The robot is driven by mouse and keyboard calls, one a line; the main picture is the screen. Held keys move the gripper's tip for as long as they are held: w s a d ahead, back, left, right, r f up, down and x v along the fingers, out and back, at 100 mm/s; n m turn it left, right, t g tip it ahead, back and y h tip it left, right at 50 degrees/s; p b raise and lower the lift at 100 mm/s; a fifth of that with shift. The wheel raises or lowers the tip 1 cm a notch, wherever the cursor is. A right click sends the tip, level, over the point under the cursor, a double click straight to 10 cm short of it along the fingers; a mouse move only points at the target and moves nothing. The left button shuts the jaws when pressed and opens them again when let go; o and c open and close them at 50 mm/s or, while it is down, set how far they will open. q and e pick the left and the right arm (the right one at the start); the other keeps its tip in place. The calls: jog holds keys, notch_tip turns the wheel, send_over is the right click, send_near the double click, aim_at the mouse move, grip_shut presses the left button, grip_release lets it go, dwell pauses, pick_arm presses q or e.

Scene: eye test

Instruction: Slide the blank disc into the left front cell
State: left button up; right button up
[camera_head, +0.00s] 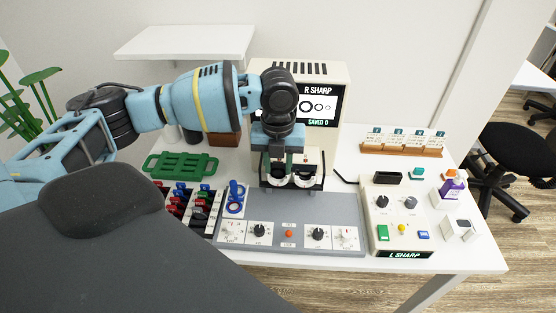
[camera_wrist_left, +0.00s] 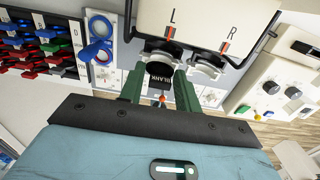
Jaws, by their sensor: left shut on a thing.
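My left gripper (camera_head: 282,160) is at the front of the white tester with two round cells. In the left wrist view its green fingers (camera_wrist_left: 159,86) are shut on the dark blank disc (camera_wrist_left: 160,69), gripping its tab lettered BLANK. The disc is at the left front cell (camera_wrist_left: 152,46), under the mark L, and overlaps its pale ring. I cannot tell whether it is seated or just in front. The right cell (camera_wrist_left: 207,65), under the mark R, looks clear with a pale ring. In the head view the gripper mostly hides the disc. My right gripper is out of view.
The tester's screen (camera_head: 318,104) reads R SHARP. A rack of coloured tabbed discs (camera_head: 188,212) and a blue ring-shaped piece (camera_head: 235,199) lie left. A green tray (camera_head: 180,164) is behind them. A control box (camera_head: 400,222) stands right, and a wooden card rack (camera_head: 400,151) behind it.

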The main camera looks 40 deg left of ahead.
pick_arm(q)
jog(key=shift+f, duration=0.7)
jog(key=o, duration=1)
jog(key=shift+r, duration=3.95)
jog(key=shift+f, duration=0.1)
